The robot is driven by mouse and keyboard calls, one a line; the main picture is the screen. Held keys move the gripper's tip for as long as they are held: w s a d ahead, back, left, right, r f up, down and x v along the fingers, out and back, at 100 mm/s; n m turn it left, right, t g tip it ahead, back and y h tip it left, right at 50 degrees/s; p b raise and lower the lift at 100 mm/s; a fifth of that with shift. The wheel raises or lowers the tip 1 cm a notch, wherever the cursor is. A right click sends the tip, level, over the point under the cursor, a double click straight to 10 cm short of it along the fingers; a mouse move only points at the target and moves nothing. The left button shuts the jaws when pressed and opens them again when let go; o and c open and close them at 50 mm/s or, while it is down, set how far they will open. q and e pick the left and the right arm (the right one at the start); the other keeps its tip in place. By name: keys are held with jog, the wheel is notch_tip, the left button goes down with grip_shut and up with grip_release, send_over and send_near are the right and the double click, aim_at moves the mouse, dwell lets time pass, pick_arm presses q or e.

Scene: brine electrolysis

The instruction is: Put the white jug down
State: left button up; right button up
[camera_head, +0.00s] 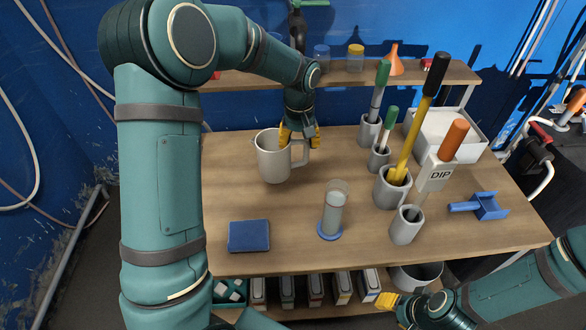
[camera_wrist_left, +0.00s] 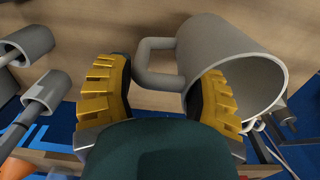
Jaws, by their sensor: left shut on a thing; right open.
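The white jug (camera_head: 273,160) is upright at the left back of the wooden table (camera_head: 290,205), its handle pointing right. My left gripper (camera_head: 299,133) comes down at the handle side and is shut on the handle. In the left wrist view the jug (camera_wrist_left: 235,50) shows its open mouth, and the handle (camera_wrist_left: 148,62) lies between the yellow fingers of my gripper (camera_wrist_left: 160,95). The jug's base appears at table level, but I cannot tell whether it touches. My right gripper (camera_head: 400,306) is open and empty beyond the table's front edge, low at the right.
A blue box (camera_head: 248,236) and a glass cylinder (camera_head: 333,210) on a blue base stand in front. Several grey holders with tools, including the DIP one (camera_head: 437,174), stand right. A shelf (camera_head: 340,78) runs behind.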

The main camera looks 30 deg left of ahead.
pick_arm(q)
notch_tip(320, 180, down, 8)
jog(key=b, duration=0.1)
jog(key=shift+r, duration=0.15)
jog(key=o, duration=1.3)
notch_tip(320, 180, up, 12)
jog(key=shift+p, duration=0.95)
